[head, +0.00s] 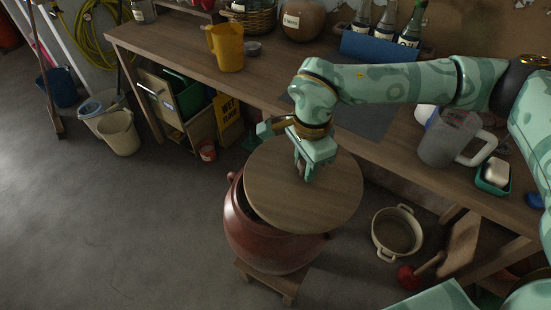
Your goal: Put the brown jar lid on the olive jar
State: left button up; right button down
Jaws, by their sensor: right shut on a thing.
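The brown jar lid (290,205) is a flat round wooden disc. My right gripper (305,172) is shut on it near its middle top, where the grip is partly hidden by the fingers. The olive jar (265,245) is a big reddish-brown glazed pot standing upright on a low wooden stool (285,288). The lid is over the jar but off to the right, and a dark strip of the jar's mouth shows at the left. I cannot tell whether the lid touches the rim. My left gripper is not in view.
A wooden workbench (180,50) runs behind the jar, with a yellow jug (226,48) and a clear pitcher (448,140) on it. A cream pot (397,232) stands on the floor at the right.

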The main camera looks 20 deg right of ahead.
aim_at(289, 158)
jog(key=w+f+m, duration=0.1)
jog(key=m, duration=0.3)
jog(key=w+a+f+m, duration=0.1)
jog(key=w+m, duration=0.1)
jog(key=m, duration=0.3)
jog(key=w+f+m, duration=0.2)
jog(key=m, duration=0.2)
jog(key=shift+w+a+m, duration=0.1)
jog(key=shift+a+m, duration=0.2)
jog(key=shift+m, duration=0.1)
jog(key=w+f+m, duration=0.1)
jog(key=m, duration=0.3)
jog(key=w+f+m, duration=0.1)
jog(key=m, duration=0.2)
jog(key=w+a+f+m, duration=0.1)
jog(key=m, duration=0.3)
jog(key=shift+w+f+m+p, duration=0.1)
jog(key=shift+f+m+p, duration=0.2)
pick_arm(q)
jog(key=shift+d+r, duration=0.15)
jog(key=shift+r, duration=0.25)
pick_arm(e)
jog(key=m, duration=0.2)
jog(key=f+m, duration=0.1)
jog(key=m, duration=0.1)
jog(key=shift+w+a+f, duration=0.15)
jog(key=shift+w, duration=0.25)
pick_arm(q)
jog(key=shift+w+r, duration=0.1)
